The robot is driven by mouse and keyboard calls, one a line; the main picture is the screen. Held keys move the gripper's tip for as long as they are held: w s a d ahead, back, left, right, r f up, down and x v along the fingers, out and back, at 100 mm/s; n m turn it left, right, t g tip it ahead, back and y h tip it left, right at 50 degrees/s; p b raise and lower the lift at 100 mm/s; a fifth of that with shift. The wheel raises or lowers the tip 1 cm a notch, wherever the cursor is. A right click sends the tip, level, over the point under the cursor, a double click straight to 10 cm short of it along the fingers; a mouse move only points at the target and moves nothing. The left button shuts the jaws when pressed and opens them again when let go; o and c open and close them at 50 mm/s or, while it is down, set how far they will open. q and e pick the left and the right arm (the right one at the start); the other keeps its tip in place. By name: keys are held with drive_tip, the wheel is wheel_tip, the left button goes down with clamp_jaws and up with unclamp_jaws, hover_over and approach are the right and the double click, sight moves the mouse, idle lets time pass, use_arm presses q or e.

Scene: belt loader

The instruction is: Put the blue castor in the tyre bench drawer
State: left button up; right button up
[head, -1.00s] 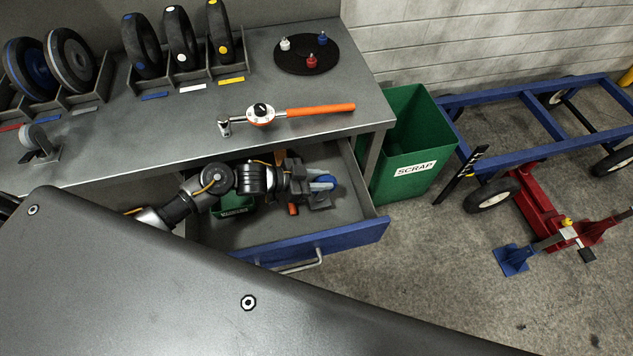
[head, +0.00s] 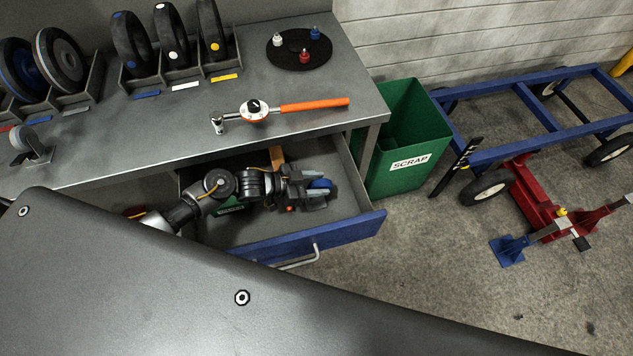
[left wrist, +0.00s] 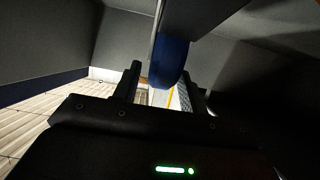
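The blue castor (head: 320,184) is inside the open tyre bench drawer (head: 335,231), near its right end. My left gripper (head: 316,185) reaches into the drawer from the left, with one finger on each side of the castor's wheel. It appears shut on the wheel. In the left wrist view the blue wheel (left wrist: 170,62) sits between the two fingertips (left wrist: 160,82), beneath a grey plate. I cannot tell whether the castor touches the drawer floor. My right gripper is not in view.
A green container (head: 231,206) and a brown block (head: 276,158) are in the drawer. The bench top (head: 180,125) overhangs its back. A torque wrench (head: 285,107), racked wheels and a round black mat (head: 285,60) are on top. A green scrap bin (head: 400,160) stands right.

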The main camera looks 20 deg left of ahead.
use_arm(q)
drive_tip(key=shift+o, duration=0.2)
drive_tip(key=shift+r, duration=0.15)
drive_tip(key=v, duration=1.2)
drive_tip(key=shift+b, duration=0.45)
